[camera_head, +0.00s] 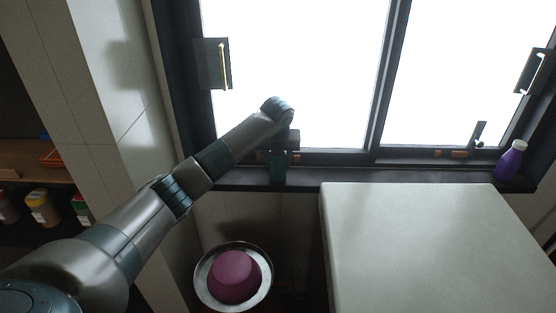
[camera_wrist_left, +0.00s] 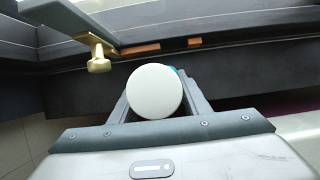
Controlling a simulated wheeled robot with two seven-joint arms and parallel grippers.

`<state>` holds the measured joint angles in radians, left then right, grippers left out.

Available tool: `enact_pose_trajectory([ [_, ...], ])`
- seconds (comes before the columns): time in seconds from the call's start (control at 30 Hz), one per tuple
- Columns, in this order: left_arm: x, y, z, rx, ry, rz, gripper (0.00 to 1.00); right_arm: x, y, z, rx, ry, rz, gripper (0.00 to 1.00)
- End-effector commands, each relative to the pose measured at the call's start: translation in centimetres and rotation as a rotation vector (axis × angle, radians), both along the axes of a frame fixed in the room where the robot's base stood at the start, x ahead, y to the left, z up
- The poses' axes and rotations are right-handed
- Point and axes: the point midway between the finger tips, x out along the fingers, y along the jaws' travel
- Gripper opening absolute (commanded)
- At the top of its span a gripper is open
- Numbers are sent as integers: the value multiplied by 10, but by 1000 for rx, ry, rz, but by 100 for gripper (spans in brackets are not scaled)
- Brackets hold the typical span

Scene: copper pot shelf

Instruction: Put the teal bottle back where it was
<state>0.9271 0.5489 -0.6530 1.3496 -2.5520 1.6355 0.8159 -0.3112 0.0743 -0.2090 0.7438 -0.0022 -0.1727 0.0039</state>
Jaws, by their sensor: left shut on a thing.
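The teal bottle (camera_head: 278,168) is upright at the left part of the dark window sill (camera_head: 330,181). I cannot tell whether its base touches the sill. My left gripper (camera_head: 279,150) is shut on it from above and hides its upper part. In the left wrist view its round white cap (camera_wrist_left: 155,91) sits between the two fingers (camera_wrist_left: 157,105), with a sliver of teal behind the cap. My right gripper is in neither view.
A purple bottle (camera_head: 511,160) with a white cap stands at the sill's right end. A pale block-like surface (camera_head: 430,240) lies in front of the sill. A metal bowl (camera_head: 203,291) holding a magenta object (camera_head: 234,275) is below. A brass window handle (camera_wrist_left: 99,52) is near the gripper.

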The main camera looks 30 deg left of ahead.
Motion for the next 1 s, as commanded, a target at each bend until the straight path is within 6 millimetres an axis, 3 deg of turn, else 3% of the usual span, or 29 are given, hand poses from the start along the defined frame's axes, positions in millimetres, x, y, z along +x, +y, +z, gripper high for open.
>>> enact_pose_trajectory([
  [0.3, 0, 0, -1, 0, 0, 1, 15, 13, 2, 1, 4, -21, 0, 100],
  [0.33, 0, 0, -1, 0, 0, 1, 50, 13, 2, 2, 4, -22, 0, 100],
  [0.4, 0, 0, -1, 0, 0, 1, 61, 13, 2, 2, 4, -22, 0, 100],
  [1.0, 0, 5, 8, 1, -1, 1, 61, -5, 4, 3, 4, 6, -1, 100],
])
